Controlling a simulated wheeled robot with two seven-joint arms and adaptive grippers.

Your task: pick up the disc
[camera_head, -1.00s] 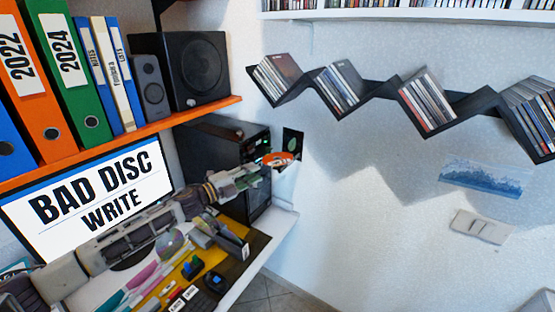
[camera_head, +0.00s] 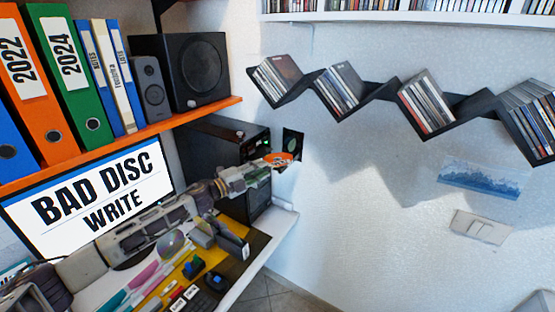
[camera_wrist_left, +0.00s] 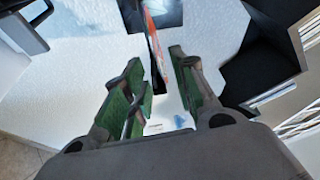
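An orange-and-white disc (camera_head: 279,158) shows beside the front of the black computer tower (camera_head: 222,150), just beyond my left gripper (camera_head: 262,169). In the left wrist view the disc (camera_wrist_left: 153,38) is seen nearly edge-on as a thin red-orange strip, with a dark edge beside it. My left gripper (camera_wrist_left: 158,66) is open there, with green pads on both sides of the disc's line. The disc's near edge lies around the gap between the fingertips; I cannot tell whether they touch it. My right gripper is not in view.
A monitor (camera_head: 95,195) reads "BAD DISC WRITE". A clear disc (camera_head: 171,243) and small items lie on the desk below my arm. An orange shelf (camera_head: 150,125) with binders and speakers is above. A zigzag wall shelf (camera_head: 375,92) holds cases at right.

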